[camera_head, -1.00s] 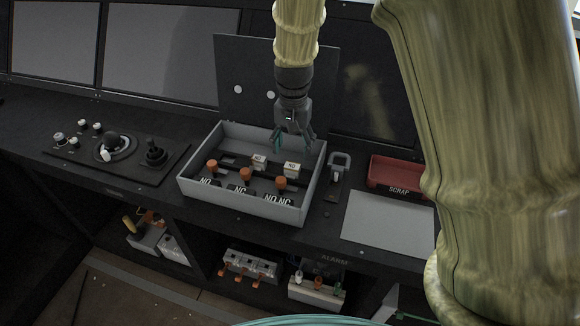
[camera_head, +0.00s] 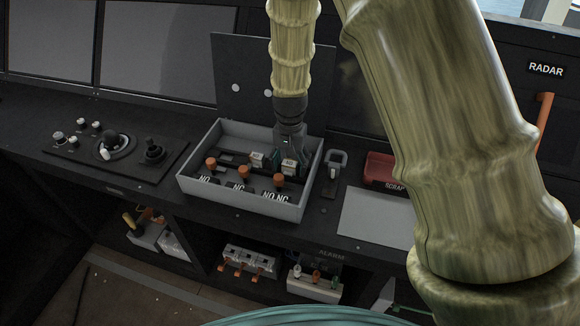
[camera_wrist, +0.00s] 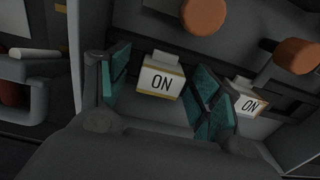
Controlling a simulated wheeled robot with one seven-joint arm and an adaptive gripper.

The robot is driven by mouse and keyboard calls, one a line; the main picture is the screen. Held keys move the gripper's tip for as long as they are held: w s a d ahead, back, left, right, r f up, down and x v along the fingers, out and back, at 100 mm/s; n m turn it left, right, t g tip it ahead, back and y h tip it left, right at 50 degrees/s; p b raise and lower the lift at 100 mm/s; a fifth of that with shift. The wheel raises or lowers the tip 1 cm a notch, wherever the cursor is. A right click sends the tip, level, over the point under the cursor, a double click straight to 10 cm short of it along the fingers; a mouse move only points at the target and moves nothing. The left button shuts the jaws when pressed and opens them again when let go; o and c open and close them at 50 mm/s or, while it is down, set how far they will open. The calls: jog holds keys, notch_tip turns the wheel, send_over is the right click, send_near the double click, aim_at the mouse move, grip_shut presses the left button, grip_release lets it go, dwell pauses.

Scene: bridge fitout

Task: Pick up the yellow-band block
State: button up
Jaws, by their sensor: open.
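A small white block with a yellow band along its edge (camera_wrist: 160,82) and dark lettering that reads "ON" in the wrist view stands between my finger pads. In the head view this block (camera_head: 289,167) is the right one of two in the grey tray (camera_head: 240,201). My gripper (camera_wrist: 158,72) is open, with one teal finger on each side of the block. A narrow gap seems to show beside each pad. A second white block (camera_wrist: 250,102) is just outside one finger; its band looks orange-yellow. It is left of my gripper in the head view (camera_head: 257,159).
Orange knobs (camera_head: 244,173) stand along the tray's front, near my fingers. The tray walls surround the work area. A padlock-like grey fitting (camera_head: 336,160), a red scrap bin (camera_head: 380,168) and a pale plate (camera_head: 375,217) lie to the right.

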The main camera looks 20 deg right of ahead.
jog(key=shift+w+f, duration=0.1)
jog(key=shift+c, duration=0.4)
jog(key=c, duration=0.9)
jog(key=shift+c, duration=0.2)
notch_tip(320, 180, up, 10)
jog(key=shift+f+b, duration=0.15)
jog(key=shift+b, duration=0.65)
notch_tip(320, 180, up, 5)
jog(key=p, duration=0.4)
send_over(290, 162)
jog(key=shift+f, duration=0.15)
